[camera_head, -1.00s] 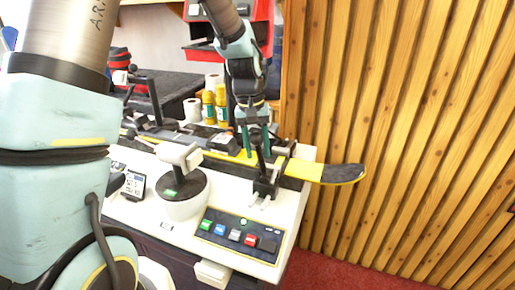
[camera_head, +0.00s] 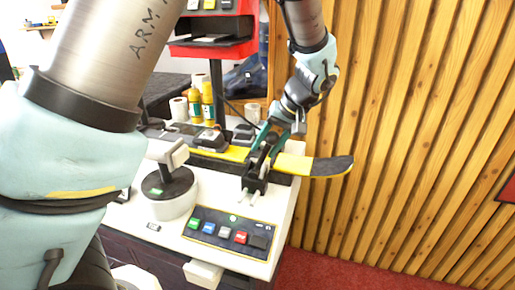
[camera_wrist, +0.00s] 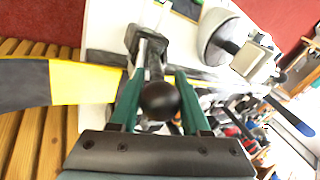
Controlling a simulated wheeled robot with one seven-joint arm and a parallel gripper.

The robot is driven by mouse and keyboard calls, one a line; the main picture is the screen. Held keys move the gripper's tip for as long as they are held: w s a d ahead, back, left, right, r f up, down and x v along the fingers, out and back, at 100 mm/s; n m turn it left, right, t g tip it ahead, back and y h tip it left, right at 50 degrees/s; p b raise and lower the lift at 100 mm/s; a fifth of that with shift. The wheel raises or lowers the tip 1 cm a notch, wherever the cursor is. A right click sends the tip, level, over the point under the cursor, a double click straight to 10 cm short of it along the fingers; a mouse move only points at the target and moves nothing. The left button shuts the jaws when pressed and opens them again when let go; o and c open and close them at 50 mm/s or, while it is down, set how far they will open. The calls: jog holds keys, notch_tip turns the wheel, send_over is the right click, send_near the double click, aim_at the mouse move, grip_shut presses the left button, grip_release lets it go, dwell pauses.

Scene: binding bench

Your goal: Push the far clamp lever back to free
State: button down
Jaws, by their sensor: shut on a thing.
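The clamp (camera_head: 255,182) is a dark block at the right end of the white bench, beside a yellow and black ski (camera_head: 295,164). Its lever shows in the wrist view as a grey rod (camera_wrist: 142,56) ending in a black ball knob (camera_wrist: 160,100). My gripper (camera_head: 265,140) has green fingers and comes down from above at the clamp. In the wrist view my gripper (camera_wrist: 160,95) is shut on the lever, a finger on each side near the knob. The fingers partly hide the lever in the head view.
A button panel (camera_head: 229,231) lies on the bench in front of the clamp. A round white pedestal (camera_head: 170,198) with a grey head stands left. Yellow bottles (camera_head: 201,105) stand behind. A slatted wood wall (camera_head: 400,120) rises to the right.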

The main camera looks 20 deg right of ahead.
jog(key=s+d+f+t+y+b, duration=0.2)
jog(key=d+t+y, duration=0.1)
jog(key=shift+s+f, duration=0.15)
jog(key=shift+s, duration=0.05)
jog(key=c, duration=1.3)
grip_release()
jog(key=shift+a, duration=0.15)
jog(key=shift+c, duration=0.2)
jog(key=o, duration=1)
jog(key=shift+c, duration=0.2)
jog(key=b+v, duration=0.2)
jog(key=v, duration=0.8)
jog(key=shift+s+d+b, duration=0.3)
jog(key=shift+b, duration=0.1)
